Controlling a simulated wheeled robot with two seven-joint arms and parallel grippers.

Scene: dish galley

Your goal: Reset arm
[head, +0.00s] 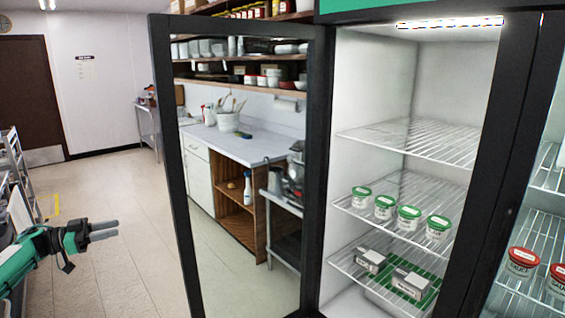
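My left arm comes in from the left edge, and its gripper (104,231) points right over the floor. Its two dark fingers lie close together with nothing seen between them; I cannot tell whether they are fully shut. It is apart from the glass door (318,170) of the fridge, which stands swung open to its right. My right gripper is out of view.
The open fridge holds green-lidded tubs (409,217) on a wire shelf (420,187) and grey boxes (411,283) below. Red-lidded tubs (522,261) are at the right. A metal rack (20,172) stands at the left. The tiled floor (110,185) is clear mid-left.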

